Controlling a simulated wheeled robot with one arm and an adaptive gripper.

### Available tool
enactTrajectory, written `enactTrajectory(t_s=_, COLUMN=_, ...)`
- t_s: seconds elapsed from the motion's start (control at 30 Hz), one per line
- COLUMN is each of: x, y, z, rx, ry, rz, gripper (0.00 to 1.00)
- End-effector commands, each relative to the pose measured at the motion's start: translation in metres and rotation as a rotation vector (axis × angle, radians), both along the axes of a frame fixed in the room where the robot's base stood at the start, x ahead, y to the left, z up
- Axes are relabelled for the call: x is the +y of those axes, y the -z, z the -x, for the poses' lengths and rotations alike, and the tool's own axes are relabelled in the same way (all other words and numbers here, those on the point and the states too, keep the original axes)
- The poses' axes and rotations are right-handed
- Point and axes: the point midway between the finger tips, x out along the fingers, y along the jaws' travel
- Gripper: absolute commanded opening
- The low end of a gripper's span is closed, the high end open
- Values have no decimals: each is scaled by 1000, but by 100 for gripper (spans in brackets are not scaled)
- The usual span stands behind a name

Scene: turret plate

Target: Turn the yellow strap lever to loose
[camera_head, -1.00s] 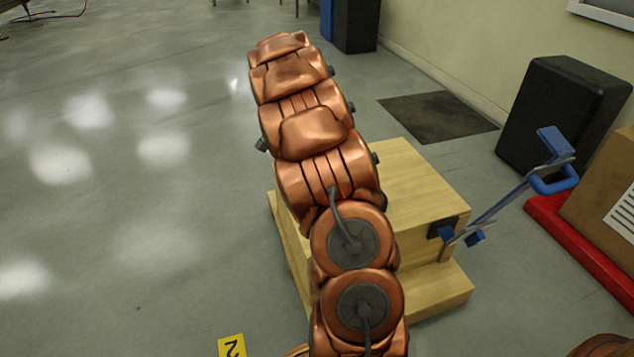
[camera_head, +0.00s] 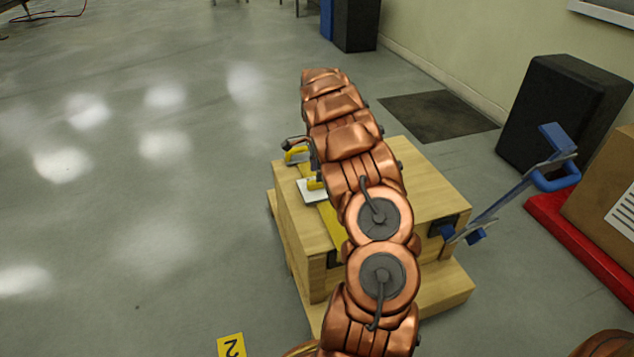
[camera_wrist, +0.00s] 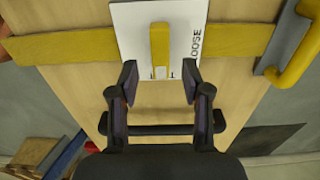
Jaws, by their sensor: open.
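The yellow lever (camera_wrist: 160,45) sits on a white plate (camera_wrist: 130,30) with LOOSE printed along its right side in the wrist view. The lever points straight up and down there, across the yellow strap (camera_wrist: 65,45), not toward the word. My gripper (camera_wrist: 160,82) is open, with its two dark fingers apart on either side of the lever's lower end line. I cannot tell whether the fingertips reach around it. In the head view the lever (camera_head: 315,184) and plate (camera_head: 308,194) show beside my copper arm, which hides my gripper's fingers.
The strap crosses a wooden crate (camera_head: 435,190). A yellow handle with a grey bracket (camera_wrist: 298,62) stands close right of the plate in the wrist view. A blue-handled bar (camera_head: 500,205) sticks out at the crate's right.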

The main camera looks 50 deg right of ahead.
Motion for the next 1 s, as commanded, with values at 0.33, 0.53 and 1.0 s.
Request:
enactTrajectory(t_s=0.33, x=0, y=39, z=0, rx=-1, ry=0, rz=2, gripper=48)
enactTrajectory(t_s=0.53, x=0, y=41, z=0, rx=-2, ry=0, rz=1, gripper=48)
enactTrajectory(t_s=1.0, x=0, y=41, z=0, rx=-1, ry=-1, rz=2, gripper=14)
